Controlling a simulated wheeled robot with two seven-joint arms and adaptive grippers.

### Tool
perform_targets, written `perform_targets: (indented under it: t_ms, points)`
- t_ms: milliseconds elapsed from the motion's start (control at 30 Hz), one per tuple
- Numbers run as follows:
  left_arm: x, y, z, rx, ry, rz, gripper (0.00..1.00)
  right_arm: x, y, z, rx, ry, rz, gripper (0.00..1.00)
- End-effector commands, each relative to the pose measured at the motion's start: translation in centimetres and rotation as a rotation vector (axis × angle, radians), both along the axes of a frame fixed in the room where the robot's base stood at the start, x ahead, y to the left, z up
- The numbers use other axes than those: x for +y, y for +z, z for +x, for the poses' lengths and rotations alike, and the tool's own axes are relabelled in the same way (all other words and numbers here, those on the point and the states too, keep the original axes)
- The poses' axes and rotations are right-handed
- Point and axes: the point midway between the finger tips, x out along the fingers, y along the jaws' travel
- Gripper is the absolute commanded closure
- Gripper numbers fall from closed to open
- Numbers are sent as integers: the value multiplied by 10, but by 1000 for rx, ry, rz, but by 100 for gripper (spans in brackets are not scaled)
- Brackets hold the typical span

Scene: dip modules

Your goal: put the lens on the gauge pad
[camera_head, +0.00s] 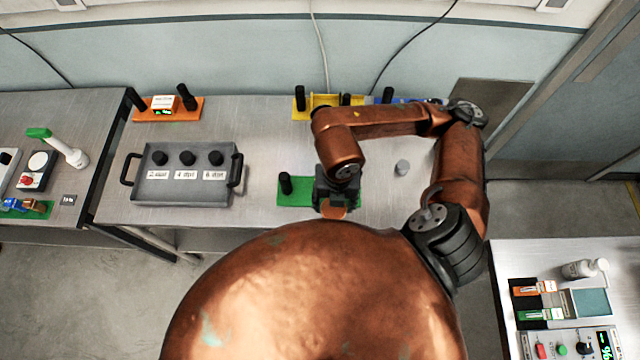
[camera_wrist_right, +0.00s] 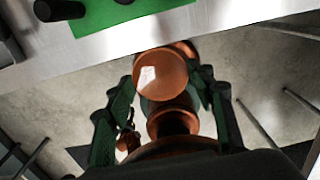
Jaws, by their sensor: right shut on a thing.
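My right gripper (camera_head: 335,197) is shut on a round orange disc (camera_head: 333,212), which looks like the lens. The gripper is at the front edge of the middle bench, by a green plate with black posts (camera_head: 297,192). In the right wrist view the disc (camera_wrist_right: 160,75) shows a small white patch and sits between the fingertips (camera_wrist_right: 163,88), past the bench edge with floor below. I cannot tell for sure which thing is the gauge pad; a small dark device with a round white top (camera_head: 38,160) stands on the left bench. My left gripper is not in view.
A grey box with three black knobs (camera_head: 187,188) stands left of the gripper. Orange (camera_head: 180,113) and yellow (camera_head: 325,101) plates with posts are at the back. A right table holds a teal square (camera_head: 590,302) and a bottle (camera_head: 583,268).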

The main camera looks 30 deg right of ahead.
Motion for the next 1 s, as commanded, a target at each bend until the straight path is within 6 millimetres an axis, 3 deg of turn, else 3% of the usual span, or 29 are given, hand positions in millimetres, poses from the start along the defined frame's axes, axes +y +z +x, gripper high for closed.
perform_targets:
  t_ms: [67,333,500,700,867,1000]
  points:
    - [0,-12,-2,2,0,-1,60,-5,-12,16,0,-9,-2,67]
    - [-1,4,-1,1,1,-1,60,-21,-35,77,1,-7,0,67]
    - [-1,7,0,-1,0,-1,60,-27,-67,102,4,-3,1,67]
    - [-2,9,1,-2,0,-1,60,-32,-87,118,1,-1,1,67]
    - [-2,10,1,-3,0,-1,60,-33,-94,124,1,1,1,67]
    - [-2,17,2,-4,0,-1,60,-33,-112,124,4,1,1,67]
